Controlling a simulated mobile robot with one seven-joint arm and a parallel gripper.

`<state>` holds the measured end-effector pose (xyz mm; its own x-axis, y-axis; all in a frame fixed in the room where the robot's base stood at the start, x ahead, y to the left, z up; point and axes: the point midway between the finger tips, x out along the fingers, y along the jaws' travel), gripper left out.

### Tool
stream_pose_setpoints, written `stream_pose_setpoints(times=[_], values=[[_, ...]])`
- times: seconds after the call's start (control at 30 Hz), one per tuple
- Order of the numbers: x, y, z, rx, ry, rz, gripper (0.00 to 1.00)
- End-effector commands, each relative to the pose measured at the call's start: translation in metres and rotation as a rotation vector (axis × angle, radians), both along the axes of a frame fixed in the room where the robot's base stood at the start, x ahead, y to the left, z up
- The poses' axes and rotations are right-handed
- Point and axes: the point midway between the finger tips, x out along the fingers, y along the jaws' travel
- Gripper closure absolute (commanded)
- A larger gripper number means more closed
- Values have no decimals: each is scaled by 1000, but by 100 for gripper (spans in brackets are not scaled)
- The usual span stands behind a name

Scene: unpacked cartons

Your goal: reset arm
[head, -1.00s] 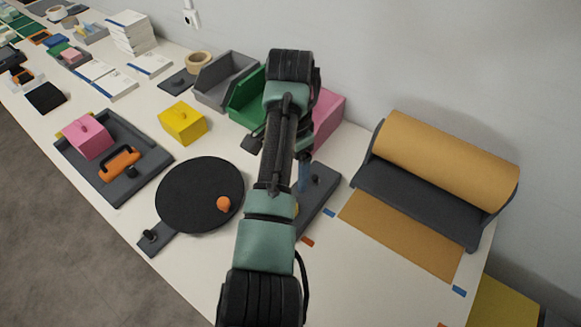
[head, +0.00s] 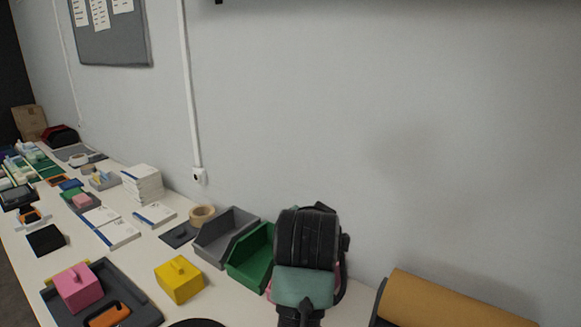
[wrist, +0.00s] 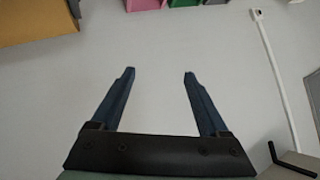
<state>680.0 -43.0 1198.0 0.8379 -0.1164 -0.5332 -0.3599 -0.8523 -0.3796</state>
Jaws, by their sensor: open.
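My gripper (wrist: 159,72) shows in the wrist view with its two dark blue fingers spread apart. Nothing is between them; the pale grey wall is behind. In the head view my arm rises at the lower middle right, in front of the pink and green bins, and the gripper's fingers are out of sight there.
A green bin (head: 250,268) and a grey bin (head: 215,240) stand on the white table left of my arm. A yellow box (head: 180,284) and a pink box (head: 77,290) are nearer the front. A brown paper roll (head: 445,303) is at the right. The wall above is mostly clear.

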Motion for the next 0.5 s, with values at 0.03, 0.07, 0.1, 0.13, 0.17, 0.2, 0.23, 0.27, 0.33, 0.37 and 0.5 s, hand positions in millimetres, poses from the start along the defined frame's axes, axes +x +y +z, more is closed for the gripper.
stream_pose_setpoints(times=[0.03, 0.07, 0.1, 0.13, 0.17, 0.2, 0.23, 0.27, 0.33, 0.37, 0.5], values=[[-4, -1, 38, -57, -138, 24, 22], [-9, -1, 60, -92, -213, 37, 22], [-16, 1, 89, -137, -314, 53, 22], [-23, 3, 110, -172, -386, 66, 22], [-32, 4, 131, -206, -459, 72, 22], [-45, 7, 157, -250, -550, 82, 22], [-56, 10, 176, -281, -619, 87, 22], [-69, 13, 194, -312, -686, 90, 22], [-101, 20, 233, -384, -835, 95, 22], [-116, 22, 249, -411, -896, 94, 22], [-180, 34, 300, -514, -1125, 79, 22]])
